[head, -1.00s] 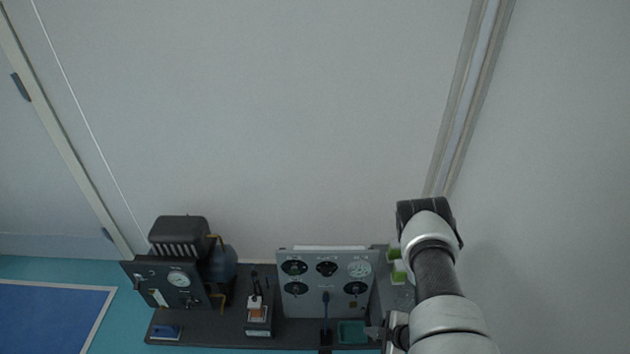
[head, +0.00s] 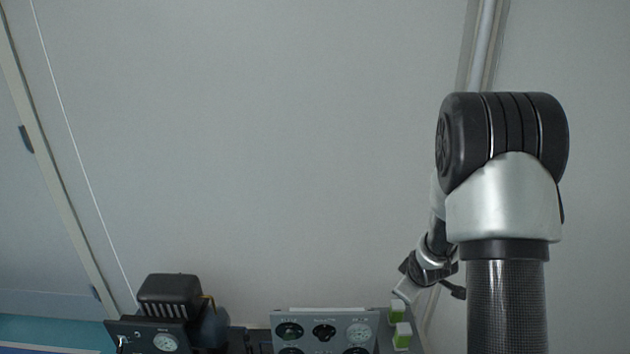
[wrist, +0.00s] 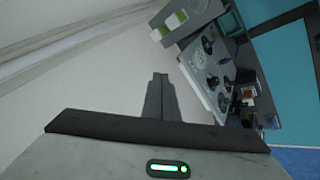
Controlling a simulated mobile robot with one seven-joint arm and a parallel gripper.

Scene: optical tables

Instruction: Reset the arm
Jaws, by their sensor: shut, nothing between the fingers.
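My gripper (wrist: 160,78) shows in the wrist view with its two dark fingers together and nothing between them. It points into free space in front of the pale wall, with the bench equipment to its right in that view. In the head view my arm rises at the right side, bends at a large dark elbow joint, and its far part hangs behind the elbow. The fingers are not clearly visible in the head view.
A grey panel with dials (head: 325,322) stands at the bottom; it also shows in the wrist view (wrist: 207,75). Green and white blocks (head: 401,330) sit beside it, below my wrist. A black instrument (head: 168,298) stands at lower left. The wall above is bare.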

